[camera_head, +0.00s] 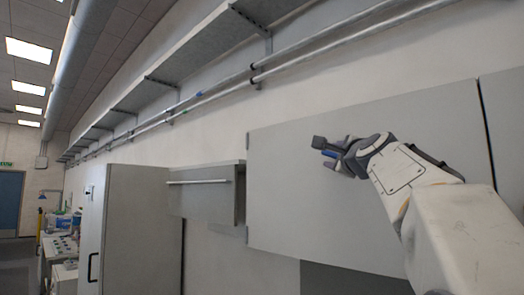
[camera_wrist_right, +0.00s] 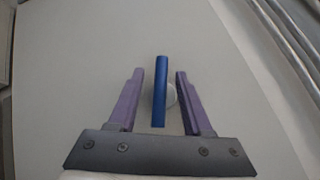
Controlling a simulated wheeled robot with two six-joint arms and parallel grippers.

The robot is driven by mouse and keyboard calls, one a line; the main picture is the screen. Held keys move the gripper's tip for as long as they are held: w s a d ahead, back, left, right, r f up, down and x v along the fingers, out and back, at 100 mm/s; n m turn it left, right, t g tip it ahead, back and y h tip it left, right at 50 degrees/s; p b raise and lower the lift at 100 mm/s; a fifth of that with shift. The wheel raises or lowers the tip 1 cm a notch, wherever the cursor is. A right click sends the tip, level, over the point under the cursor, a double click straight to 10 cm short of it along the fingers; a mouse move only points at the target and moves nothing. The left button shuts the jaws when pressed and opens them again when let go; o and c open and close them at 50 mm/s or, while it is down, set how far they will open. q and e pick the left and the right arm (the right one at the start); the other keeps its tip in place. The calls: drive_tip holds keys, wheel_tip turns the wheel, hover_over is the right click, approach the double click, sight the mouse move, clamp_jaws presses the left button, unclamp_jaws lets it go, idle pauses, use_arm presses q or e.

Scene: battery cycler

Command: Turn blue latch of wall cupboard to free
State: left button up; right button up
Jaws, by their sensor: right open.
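The wall cupboard (camera_head: 300,195) is a large flat grey door at the right of the head view. The blue latch (camera_wrist_right: 161,90) shows in the right wrist view as an upright blue bar on a pale round base. A bit of it also shows in the head view (camera_head: 329,153), partly hidden by my right gripper. My right gripper (camera_head: 330,148) is in front of the door. In the wrist view its two purple fingers (camera_wrist_right: 160,92) are open, one on each side of the latch, with gaps on both sides. My left gripper is not in view.
A smaller grey wall box (camera_head: 205,200) with a bar handle hangs left of the cupboard. A tall grey cabinet (camera_head: 135,230) stands beyond it. Pipes (camera_head: 290,62) and a long shelf (camera_head: 190,60) run along the wall above. The door around the latch is bare.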

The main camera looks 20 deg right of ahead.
drive_tip(key=shift+w+d, duration=0.1)
drive_tip(key=shift+w, duration=0.25)
clamp_jaws()
drive_tip(key=shift+w+f, duration=0.1)
drive_tip(key=shift+f, duration=0.1)
idle(1.1)
